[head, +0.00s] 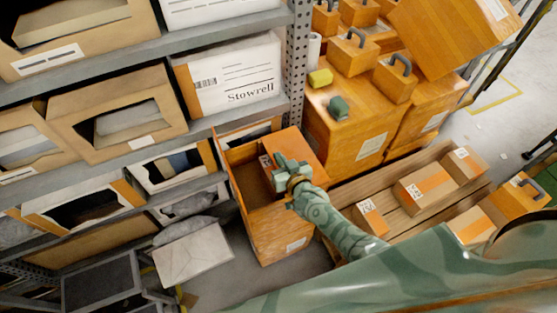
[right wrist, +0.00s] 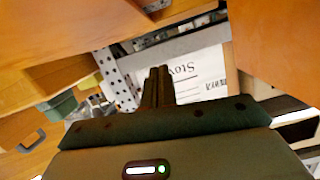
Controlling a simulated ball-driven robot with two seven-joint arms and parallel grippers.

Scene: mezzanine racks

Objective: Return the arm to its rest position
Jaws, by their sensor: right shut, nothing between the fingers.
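My right gripper (head: 281,165) is at the end of my green patterned arm, which comes in from the lower right in the head view. It is over the open orange box (head: 268,228) in front of the shelves. In the right wrist view its two dark fingers (right wrist: 157,86) are together with nothing between them. Orange surfaces of a box lie close around the hand there. My left gripper is not in view.
Grey shelves (head: 215,47) with cardboard boxes and a white Stowrell box (head: 232,76) stand at left. Orange boxes with handles (head: 352,52) are stacked behind the arm. A wooden pallet (head: 338,190) with cartons lies at right. A white carton (head: 194,250) is on the lower left.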

